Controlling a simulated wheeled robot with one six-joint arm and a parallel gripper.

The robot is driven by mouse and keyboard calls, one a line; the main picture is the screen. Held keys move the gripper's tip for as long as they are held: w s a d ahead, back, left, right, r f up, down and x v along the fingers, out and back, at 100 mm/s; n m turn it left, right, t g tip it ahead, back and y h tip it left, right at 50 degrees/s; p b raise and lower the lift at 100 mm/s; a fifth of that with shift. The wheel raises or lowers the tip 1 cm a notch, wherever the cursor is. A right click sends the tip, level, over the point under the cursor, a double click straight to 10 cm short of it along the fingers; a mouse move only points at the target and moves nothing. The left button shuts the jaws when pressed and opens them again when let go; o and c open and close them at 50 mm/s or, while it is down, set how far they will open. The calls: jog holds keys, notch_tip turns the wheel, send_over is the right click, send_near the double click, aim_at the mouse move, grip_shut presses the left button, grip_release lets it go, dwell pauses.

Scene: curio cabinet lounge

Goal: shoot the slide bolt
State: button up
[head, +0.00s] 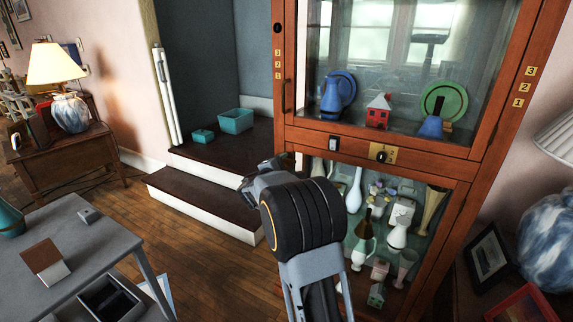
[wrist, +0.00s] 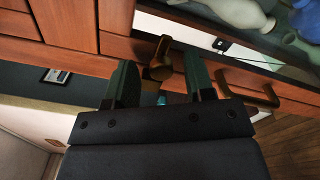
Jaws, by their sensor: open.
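The wooden curio cabinet (head: 440,152) stands right of centre in the head view, with a glazed upper door and a lower glazed section. In the wrist view, a small brass fitting with a knob (wrist: 160,62), seemingly the slide bolt, sits on the wooden frame (wrist: 112,45). My gripper (wrist: 161,80) is open, with one finger on each side of this fitting. Whether either finger touches it I cannot tell. In the head view my gripper (head: 258,174) is at the cabinet's left edge, and my arm hides the bolt there.
A curved brass handle (wrist: 252,92) projects right of the fingers in the wrist view. A brass knob (head: 381,153) and a white-faced fitting (head: 333,143) are on the cabinet's middle rail. Fragile vases (head: 364,240) stand behind the lower glass. Dark steps (head: 207,190) lie left.

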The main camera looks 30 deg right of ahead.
jog(key=p+v, duration=0.1)
jog(key=v, duration=1.1)
jog(key=shift+s+a, duration=0.2)
jog(key=shift+a, duration=0.1)
jog(key=s+r+m+g+y+p, duration=0.55)
jog(key=s+r+p, duration=0.45)
jog(key=s+p, duration=0.3)
jog(key=s+a+r+m+y+p, duration=0.2)
jog(key=s+a+r+y+p, duration=0.2)
jog(key=a+p, duration=0.3)
jog(key=s+a+r+m+y+p, duration=0.3)
jog(key=s+a+r+y+p, duration=0.2)
jog(key=a+r+y+p, duration=0.1)
jog(key=shift+a+m+t+p, duration=0.35)
jog(key=shift+a+p, duration=0.05)
jog(key=shift+p, duration=0.25)
